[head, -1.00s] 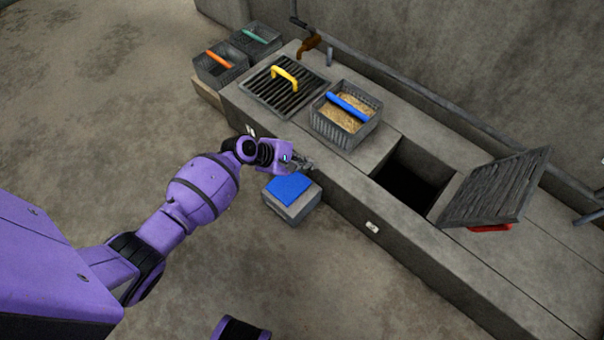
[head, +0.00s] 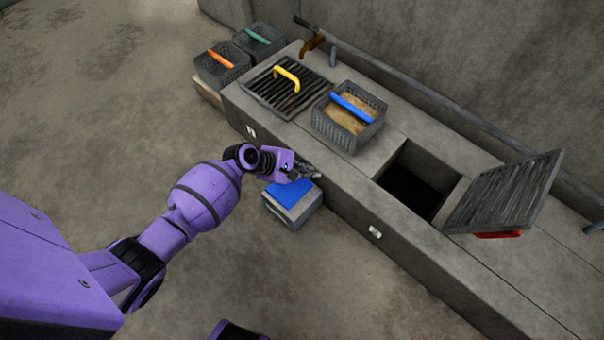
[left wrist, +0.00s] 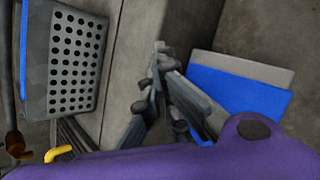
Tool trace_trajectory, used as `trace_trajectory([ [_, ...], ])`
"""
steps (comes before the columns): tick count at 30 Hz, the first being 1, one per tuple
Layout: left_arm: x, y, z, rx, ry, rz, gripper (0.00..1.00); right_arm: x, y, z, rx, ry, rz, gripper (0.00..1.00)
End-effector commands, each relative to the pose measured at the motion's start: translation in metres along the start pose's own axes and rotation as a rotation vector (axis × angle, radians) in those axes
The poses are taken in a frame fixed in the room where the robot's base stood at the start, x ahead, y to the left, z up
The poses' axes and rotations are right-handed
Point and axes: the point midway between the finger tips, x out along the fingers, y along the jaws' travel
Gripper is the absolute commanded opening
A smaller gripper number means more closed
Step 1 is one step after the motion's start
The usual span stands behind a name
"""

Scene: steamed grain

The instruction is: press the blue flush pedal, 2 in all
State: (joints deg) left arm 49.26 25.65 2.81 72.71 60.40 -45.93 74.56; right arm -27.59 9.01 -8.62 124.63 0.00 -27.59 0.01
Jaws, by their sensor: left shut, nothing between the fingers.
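The blue flush pedal (head: 287,191) tops a small grey block on the floor against the front of the stone counter. It also shows in the left wrist view (left wrist: 236,92), beside my fingers. My left gripper (head: 314,174) is shut and empty. In the head view it is over the pedal's back edge, near the counter front. In the left wrist view my left gripper (left wrist: 160,52) covers part of the blue surface. I cannot tell whether the fingers touch the pedal. My right gripper is not in view.
The counter (head: 345,195) holds a basket of grain with a blue handle (head: 349,107), a grate with a yellow handle (head: 287,79) and an open pit (head: 412,184) with its lid (head: 503,192) raised. Two baskets (head: 222,66) stand at the far left. Floor in front is clear.

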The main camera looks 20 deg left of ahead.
Motion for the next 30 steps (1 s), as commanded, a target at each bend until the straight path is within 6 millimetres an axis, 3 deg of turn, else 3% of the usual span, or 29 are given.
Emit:
trace_trajectory([
  [18, 0.0, 0.0, 0.0, 0.0, 0.0, 0.0, 0.0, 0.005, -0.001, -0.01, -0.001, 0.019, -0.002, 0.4],
  [30, 0.006, -0.005, -0.004, 0.0, 0.0, 0.0, 0.0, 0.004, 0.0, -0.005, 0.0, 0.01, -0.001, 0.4],
])
